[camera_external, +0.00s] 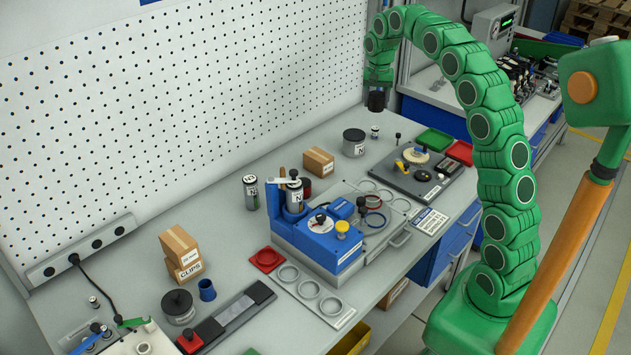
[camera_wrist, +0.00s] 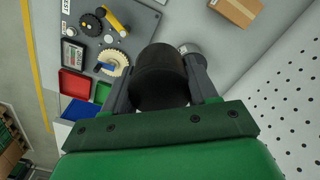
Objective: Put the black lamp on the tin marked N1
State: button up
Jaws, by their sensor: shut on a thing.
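My gripper (camera_external: 378,93) is shut on the black lamp (camera_external: 377,101) and holds it high above the back of the bench, in front of the pegboard. In the wrist view the lamp (camera_wrist: 158,75) is a dark cylinder between the two fingers. A grey tin with a dark lid (camera_external: 354,143) stands upright on the bench below the gripper; its label starts with N, the rest is too small to read. Its top shows partly in the wrist view (camera_wrist: 188,48), beside the lamp and partly hidden by a finger. Nothing is seen resting on its lid.
A cardboard box (camera_external: 318,161) stands left of the tin. A dark board with gears (camera_external: 423,172) lies to its right, with green (camera_external: 434,141) and red (camera_external: 460,152) trays beyond. Other cans (camera_external: 251,192), a blue fixture (camera_external: 320,232) and a dark-lidded jar (camera_external: 179,307) stand nearer the camera.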

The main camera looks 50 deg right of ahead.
jog(key=shift+s+d, duration=0.1)
jog(key=shift+d, duration=0.9)
jog(key=shift+f, duration=2.5)
send_over(354, 134)
jog(key=f, duration=0.9)
jog(key=shift+s+d, duration=0.1)
jog(key=shift+s, duration=0.15)
jog(key=shift+w+f, duration=0.15)
jog(key=shift+f, duration=0.15)
jog(key=shift+f, duration=0.1)
jog(key=shift+w+d+f, duration=0.1)
jog(key=shift+w+f, duration=0.05)
jog(key=shift+f, duration=1.45)
jog(key=shift+f, duration=0.1)
